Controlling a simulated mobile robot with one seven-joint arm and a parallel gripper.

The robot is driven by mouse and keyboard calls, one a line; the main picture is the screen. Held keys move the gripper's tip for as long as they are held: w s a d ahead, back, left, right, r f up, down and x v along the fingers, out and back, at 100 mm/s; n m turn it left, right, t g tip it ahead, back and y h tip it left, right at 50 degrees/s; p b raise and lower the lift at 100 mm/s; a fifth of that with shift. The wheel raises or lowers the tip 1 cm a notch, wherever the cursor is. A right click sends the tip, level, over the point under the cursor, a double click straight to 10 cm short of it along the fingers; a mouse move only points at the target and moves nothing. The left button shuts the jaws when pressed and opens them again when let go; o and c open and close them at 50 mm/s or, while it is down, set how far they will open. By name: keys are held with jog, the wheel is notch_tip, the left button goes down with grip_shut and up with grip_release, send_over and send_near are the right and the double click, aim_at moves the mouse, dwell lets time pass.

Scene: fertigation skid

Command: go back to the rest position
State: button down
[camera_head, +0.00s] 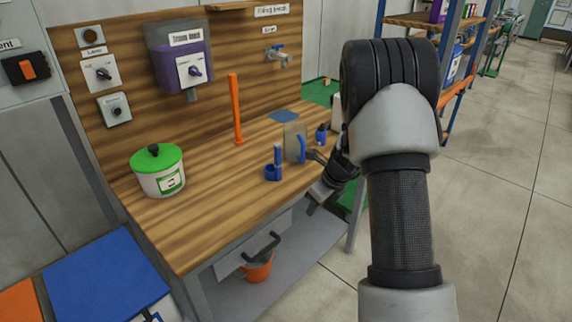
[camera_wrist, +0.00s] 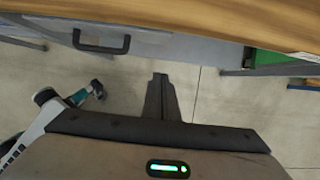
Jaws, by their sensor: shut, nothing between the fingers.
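My gripper (camera_wrist: 160,80) is shut and empty in the wrist view, its fingers together over the grey floor, below the wooden bench edge. In the head view my arm comes down on the right and its dark wrist end is beside the front right edge of the workbench (camera_head: 215,215); the fingertips are hard to make out there. On the bench are a green-lidded white tub (camera_head: 158,182), an upright orange post (camera_head: 236,108), a blue holder (camera_head: 273,170) and a clear jug with a blue handle (camera_head: 295,143).
A drawer with a dark handle (camera_wrist: 100,45) is under the bench top, close to my gripper. An orange bucket (camera_head: 258,268) stands on the lower shelf. A purple-filled tank (camera_head: 178,62) and a tap (camera_head: 277,56) are on the back panel. Open floor (camera_head: 500,190) lies to the right.

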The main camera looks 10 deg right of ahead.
jog(key=s+a+r+n, duration=0.3)
jog(key=s+r+n, duration=0.25)
jog(key=r, duration=0.35)
jog(key=s+a+r+n, duration=0.3)
jog(key=s+r+n, duration=0.3)
jog(key=r, duration=0.4)
jog(key=s+r+n+t+h, duration=0.1)
jog(key=s+r+n, duration=0.3)
jog(key=s+n, duration=0.55)
jog(key=s+r+n+t+h, duration=0.15)
jog(key=s+r+n, duration=0.25)
jog(key=s+n, duration=0.5)
notch_tip(320, 180, up, 13)
jog(key=s+m+p, duration=0.1)
jog(key=p, duration=1.2)
jog(key=shift+g, duration=0.25)
